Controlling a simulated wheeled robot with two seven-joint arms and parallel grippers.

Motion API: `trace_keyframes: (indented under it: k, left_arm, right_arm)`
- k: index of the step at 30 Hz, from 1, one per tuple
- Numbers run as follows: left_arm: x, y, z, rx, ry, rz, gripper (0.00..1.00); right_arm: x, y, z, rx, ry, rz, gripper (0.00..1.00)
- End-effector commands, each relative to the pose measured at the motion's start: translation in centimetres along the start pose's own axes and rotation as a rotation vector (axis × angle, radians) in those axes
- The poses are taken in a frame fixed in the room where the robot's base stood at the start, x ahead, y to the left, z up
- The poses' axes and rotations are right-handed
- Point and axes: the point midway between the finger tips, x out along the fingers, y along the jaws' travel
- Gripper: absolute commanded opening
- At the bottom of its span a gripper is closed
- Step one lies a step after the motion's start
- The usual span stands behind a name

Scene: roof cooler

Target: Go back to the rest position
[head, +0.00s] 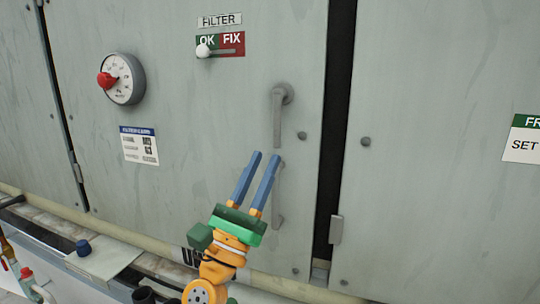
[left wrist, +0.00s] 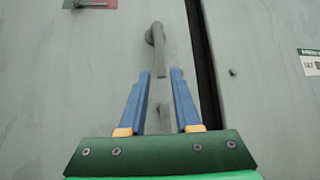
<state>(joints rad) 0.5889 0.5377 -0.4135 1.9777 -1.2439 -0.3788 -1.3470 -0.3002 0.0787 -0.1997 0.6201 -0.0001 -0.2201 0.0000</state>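My left gripper (head: 262,167) has two blue fingers on a green and orange wrist. The fingers are apart and nothing shows between them. It points up in front of the grey cabinet door (head: 190,120), just below and left of the lever handle (head: 277,115). The lever hangs straight down. In the left wrist view the blue fingers of the left gripper (left wrist: 160,74) are parted, with the lever (left wrist: 157,45) beyond and above their tips. A lower fixed handle (head: 279,200) is partly hidden behind the gripper. My right gripper is not in view.
A dial with a red knob (head: 122,79) and a FILTER OK/FIX slider (head: 221,46), its white knob at OK, are on the door. A dark gap (head: 334,130) runs right of the door. A ledge (head: 104,258) with a blue-capped item lies below.

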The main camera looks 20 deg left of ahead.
Motion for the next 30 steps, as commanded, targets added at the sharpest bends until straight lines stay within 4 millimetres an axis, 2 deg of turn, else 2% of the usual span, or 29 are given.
trace_keyframes:
  k: [11, 14, 17, 19, 20, 21, 22, 24, 25, 27, 30]
  left_arm:
    - [-0.1, 0.0, 0.0, -0.006, 0.001, 0.003, 0.32]
    - [-1.7, 1.4, -1.7, -0.204, 0.047, 0.102, 0.32]
    - [-6.8, 4.5, -6.5, -0.658, 0.143, 0.391, 0.32]
    - [-12.6, 6.3, -10.8, -0.999, 0.199, 0.685, 0.32]
    - [-15.3, 6.7, -12.5, -1.126, 0.213, 0.816, 0.32]
    - [-19.0, 6.8, -14.4, -1.269, 0.222, 0.991, 0.32]
    - [-21.6, 6.6, -15.5, -1.362, 0.223, 1.118, 0.32]
    - [-27.4, 5.7, -17.4, -1.520, 0.210, 1.393, 0.32]
    - [-29.6, 5.2, -17.9, -1.567, 0.199, 1.501, 0.32]
    - [-34.2, 3.8, -18.5, -1.648, 0.165, 1.734, 0.32]
    - [-39.7, 1.4, -18.4, -1.704, 0.103, 2.030, 0.32]
  right_arm:
    - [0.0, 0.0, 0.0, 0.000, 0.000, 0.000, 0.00]
    - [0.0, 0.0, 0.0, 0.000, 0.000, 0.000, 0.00]
    - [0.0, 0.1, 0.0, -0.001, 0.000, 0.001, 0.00]
    - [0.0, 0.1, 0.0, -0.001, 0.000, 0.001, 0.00]
    - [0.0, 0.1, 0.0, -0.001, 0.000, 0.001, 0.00]
    - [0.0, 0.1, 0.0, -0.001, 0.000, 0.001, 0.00]
    - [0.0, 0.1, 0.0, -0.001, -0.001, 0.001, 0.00]
    - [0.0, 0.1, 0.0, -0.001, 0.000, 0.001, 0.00]
    - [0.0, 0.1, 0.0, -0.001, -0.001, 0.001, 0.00]
    - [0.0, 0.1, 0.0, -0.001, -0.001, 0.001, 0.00]
    - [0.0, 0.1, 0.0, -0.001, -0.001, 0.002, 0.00]
